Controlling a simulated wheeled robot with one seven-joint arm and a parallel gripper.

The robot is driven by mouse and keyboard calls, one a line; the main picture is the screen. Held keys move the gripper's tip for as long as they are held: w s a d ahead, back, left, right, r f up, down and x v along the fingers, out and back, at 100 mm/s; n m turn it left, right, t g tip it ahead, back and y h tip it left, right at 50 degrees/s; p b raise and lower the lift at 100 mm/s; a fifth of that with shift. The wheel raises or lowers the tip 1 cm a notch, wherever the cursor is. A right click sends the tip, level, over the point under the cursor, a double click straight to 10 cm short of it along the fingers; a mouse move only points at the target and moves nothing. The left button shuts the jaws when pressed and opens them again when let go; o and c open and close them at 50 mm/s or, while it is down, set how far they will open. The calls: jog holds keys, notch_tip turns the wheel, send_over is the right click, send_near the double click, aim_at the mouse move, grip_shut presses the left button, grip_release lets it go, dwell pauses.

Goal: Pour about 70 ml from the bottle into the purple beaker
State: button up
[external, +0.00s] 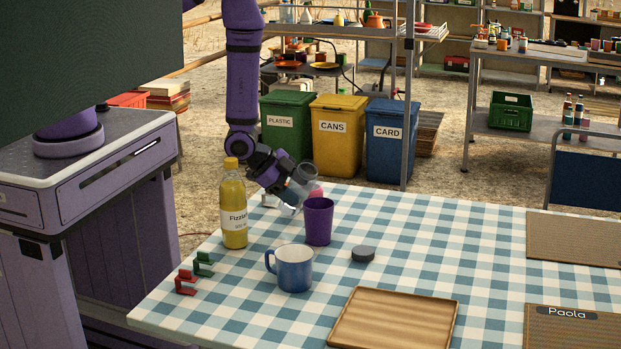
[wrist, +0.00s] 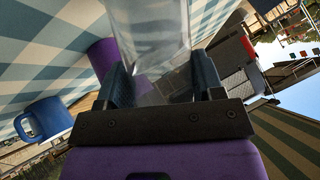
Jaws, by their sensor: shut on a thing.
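My gripper (external: 296,187) is shut on a clear, see-through vessel (wrist: 150,30), perhaps a bottle. The vessel is tilted, and I cannot make out its mouth or how much liquid it holds. The purple beaker (external: 318,222) stands upright on the checked table, just right of and below my gripper in the external view. In the wrist view the beaker (wrist: 102,55) shows partly behind the vessel.
A blue mug (external: 294,268) stands in front of the beaker. A dark grey disc (external: 363,254) lies to its right, near a wooden tray (external: 392,320). Red (external: 186,283) and green (external: 204,264) clips lie at the left edge. A pink thing (external: 317,189) is behind the beaker. The right-hand middle is clear.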

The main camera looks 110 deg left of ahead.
jog(key=shift+s+a+r+n+t+h+b, duration=0.1)
jog(key=shift+s+a+n+t+h+b, duration=0.1)
jog(key=shift+n+t+h, duration=0.3)
jog(key=shift+s+a+r+n+t+h+b, duration=0.1)
jog(key=shift+s+a+n+t+h+b, duration=0.15)
jog(key=shift+t, duration=0.35)
jog(key=shift+f+n+t+h, duration=0.15)
jog(key=shift+n+t+h, duration=0.55)
jog(key=shift+t, duration=0.7)
